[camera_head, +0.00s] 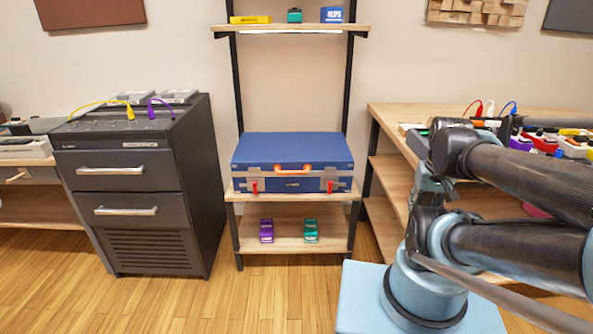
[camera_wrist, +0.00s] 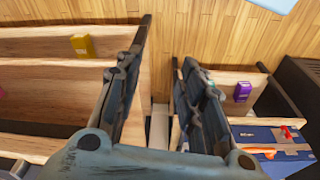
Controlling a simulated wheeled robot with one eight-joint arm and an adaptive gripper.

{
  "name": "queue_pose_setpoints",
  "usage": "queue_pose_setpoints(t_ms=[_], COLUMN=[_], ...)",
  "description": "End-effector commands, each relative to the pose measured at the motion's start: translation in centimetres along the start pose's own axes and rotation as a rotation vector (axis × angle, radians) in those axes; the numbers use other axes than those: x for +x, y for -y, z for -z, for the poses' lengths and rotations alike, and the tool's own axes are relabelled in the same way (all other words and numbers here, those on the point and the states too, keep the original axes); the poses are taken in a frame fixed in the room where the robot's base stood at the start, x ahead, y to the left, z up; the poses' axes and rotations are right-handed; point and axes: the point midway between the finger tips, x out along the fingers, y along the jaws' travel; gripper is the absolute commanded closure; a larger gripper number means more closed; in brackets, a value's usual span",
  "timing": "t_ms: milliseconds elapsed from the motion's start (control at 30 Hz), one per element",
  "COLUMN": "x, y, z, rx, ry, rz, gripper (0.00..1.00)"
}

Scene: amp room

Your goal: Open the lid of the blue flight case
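The blue flight case (camera_head: 292,148) sits on the middle shelf of the rack, in the centre of the head view. Its lid is down. An orange handle (camera_head: 293,169) is on its front, with a red latch (camera_head: 255,187) towards the left and another red latch (camera_head: 329,186) towards the right. The case also shows in the wrist view (camera_wrist: 254,134), at the lower right and partly cut off. My gripper (camera_wrist: 162,72) is open in the wrist view, its fingers apart with nothing between them. It is away from the case and not clearly visible in the head view.
A black drawer cabinet (camera_head: 128,200) stands left of the rack. A wooden bench (camera_head: 400,181) stands to the right. The upper shelf (camera_head: 290,28) hangs above the case. The floor in front is clear.

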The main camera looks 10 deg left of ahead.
Motion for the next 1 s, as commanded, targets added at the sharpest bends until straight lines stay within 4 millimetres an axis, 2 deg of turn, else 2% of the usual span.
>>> queue_pose_setpoints(t_ms=[133, 233, 367, 467, 667, 867, 1000], x=[0.0, -0.7, -1.3, -2.0, -3.2, -3.9, -4.0], y=[0.0, 0.1, 0.5, 0.8, 3.6, 7.8, 11.6], z=[0.0, -0.5, 1.1, 3.2, 8.3, 13.2, 16.2], rx=[0.000, -0.016, -0.090, -0.186, -0.427, -0.670, -0.838], ry=[0.000, -0.014, -0.023, -0.036, -0.074, -0.117, -0.149], rz=[0.000, -0.002, -0.010, -0.024, -0.055, -0.087, -0.109], gripper=[0.64, 0.64, 0.64, 0.64, 0.64, 0.64, 0.64])
